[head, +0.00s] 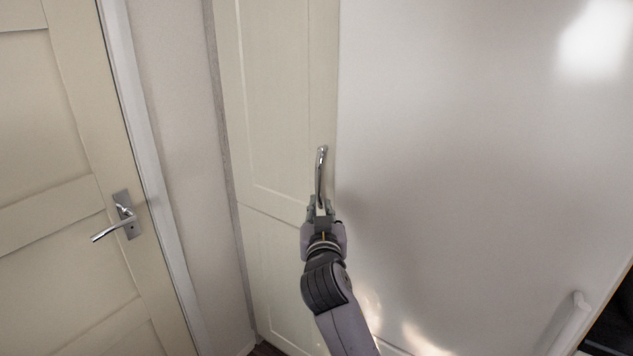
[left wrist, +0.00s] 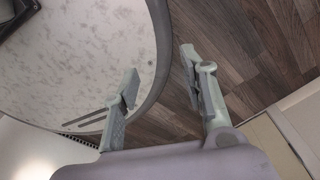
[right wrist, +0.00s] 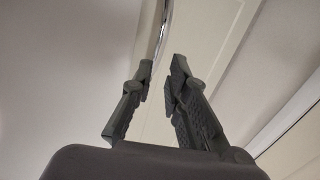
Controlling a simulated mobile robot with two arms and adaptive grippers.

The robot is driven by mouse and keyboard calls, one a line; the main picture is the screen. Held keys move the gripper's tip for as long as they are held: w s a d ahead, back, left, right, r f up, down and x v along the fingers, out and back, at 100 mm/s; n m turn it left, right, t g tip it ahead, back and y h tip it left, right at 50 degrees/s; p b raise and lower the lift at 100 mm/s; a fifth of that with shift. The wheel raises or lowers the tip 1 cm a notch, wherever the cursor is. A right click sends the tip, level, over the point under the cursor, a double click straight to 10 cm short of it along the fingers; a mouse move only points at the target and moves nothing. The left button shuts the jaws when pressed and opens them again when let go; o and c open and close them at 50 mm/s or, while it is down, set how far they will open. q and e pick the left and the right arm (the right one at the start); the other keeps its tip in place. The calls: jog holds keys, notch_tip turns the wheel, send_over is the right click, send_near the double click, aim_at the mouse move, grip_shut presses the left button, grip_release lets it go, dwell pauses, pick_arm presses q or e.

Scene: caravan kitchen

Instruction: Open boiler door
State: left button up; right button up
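The cream panelled cabinet door (head: 270,90), which I take to be the boiler door, looks shut. It carries an upright curved chrome handle (head: 321,170) near its right edge. My right gripper (head: 320,205) is at the lower end of this handle. In the right wrist view its fingers (right wrist: 162,68) are apart, and the handle (right wrist: 164,32) shows just beyond the gap between them; contact cannot be told. My left gripper (left wrist: 160,72) is open and empty in the left wrist view, and it is not visible in the head view.
A large pale smooth panel (head: 470,150) stands right of the cabinet, with a white handle (head: 570,322) low down. Another cream door (head: 50,140) with a lever handle (head: 115,225) is at left. A round marbled table (left wrist: 85,60) lies near my left gripper, above wooden floor (left wrist: 235,50).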

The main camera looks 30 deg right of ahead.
aim_at(318, 183)
jog(key=p+x, duration=0.1)
jog(key=x, duration=0.9)
jog(key=shift+a+p, duration=0.1)
jog(key=shift+p, duration=0.2)
jog(key=shift+w+d, duration=0.3)
jog(key=shift+w, duration=0.25)
pick_arm(q)
jog(key=shift+w+a+r, duration=0.25)
jog(key=shift+w+r, duration=0.2)
jog(key=shift+r, duration=0.1)
jog(key=shift+w+a+r, duration=0.2)
jog(key=shift+w+r, duration=0.2)
jog(key=shift+r, duration=0.15)
jog(key=shift+s, duration=0.15)
pick_arm(e)
grip_shut()
jog(key=shift+f, duration=0.1)
